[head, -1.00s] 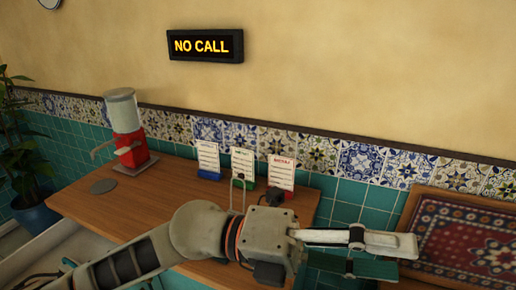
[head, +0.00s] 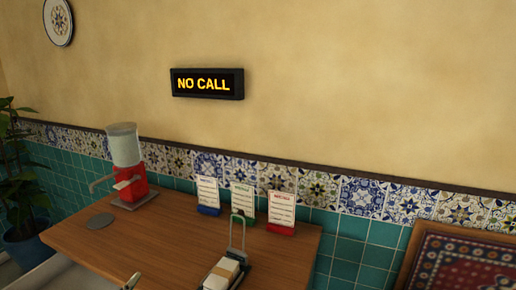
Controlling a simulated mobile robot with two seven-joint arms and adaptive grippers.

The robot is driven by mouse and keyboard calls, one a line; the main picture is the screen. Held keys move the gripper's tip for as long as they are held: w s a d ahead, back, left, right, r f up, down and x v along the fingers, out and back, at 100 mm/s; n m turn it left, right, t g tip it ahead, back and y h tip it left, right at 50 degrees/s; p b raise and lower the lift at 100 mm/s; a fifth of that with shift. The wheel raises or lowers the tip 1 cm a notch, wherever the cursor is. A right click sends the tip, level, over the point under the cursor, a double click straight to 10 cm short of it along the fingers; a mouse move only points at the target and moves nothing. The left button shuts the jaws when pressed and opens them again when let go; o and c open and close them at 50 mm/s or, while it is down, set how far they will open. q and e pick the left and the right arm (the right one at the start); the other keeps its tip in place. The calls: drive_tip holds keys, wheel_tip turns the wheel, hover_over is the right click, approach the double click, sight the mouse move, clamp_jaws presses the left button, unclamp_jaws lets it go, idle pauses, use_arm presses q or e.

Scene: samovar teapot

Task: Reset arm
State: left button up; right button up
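The wooden counter (head: 165,232) fills the lower left. On it stands a red dispenser with a clear top (head: 125,160), upright at the left. A flat grey disc (head: 100,221) lies in front of it. Three menu cards stand along the back in a blue holder (head: 208,195), a green holder (head: 242,199) and a red holder (head: 281,211).
A device with a wire-like handle and a pale block (head: 226,270) sits at the counter's front. A framed patterned rug (head: 465,262) is at the lower right. A lit "NO CALL" sign (head: 206,84) and a round plate (head: 58,22) hang on the wall. A potted plant (head: 18,185) stands left.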

use_arm(q)
drive_tip(key=s+a+f+n+g+y, duration=0.1)
drive_tip(key=s+a+f+g, duration=0.3)
drive_tip(key=s+a+f, duration=0.35)
drive_tip(key=s+a+f+g+y, duration=0.2)
drive_tip(key=s+a+f+g, duration=0.2)
drive_tip(key=s+f, duration=0.5)
drive_tip(key=d+f+n+t+h, duration=0.1)
drive_tip(key=d+f+h, duration=0.2)
drive_tip(key=d+f, duration=0.2)
drive_tip(key=d+f+n+t+h+p, duration=0.1)
drive_tip(key=d+f+h, duration=0.3)
drive_tip(key=d, duration=0.7)
drive_tip(key=shift+f+n+t, duration=0.5)
drive_tip(key=shift+f+t, duration=0.3)
drive_tip(key=shift+f, duration=0.2)
drive_tip(key=c, duration=0.7)
drive_tip(key=shift+s+a, duration=0.1)
drive_tip(key=shift+s, duration=0.05)
drive_tip(key=shift+c, duration=0.4)
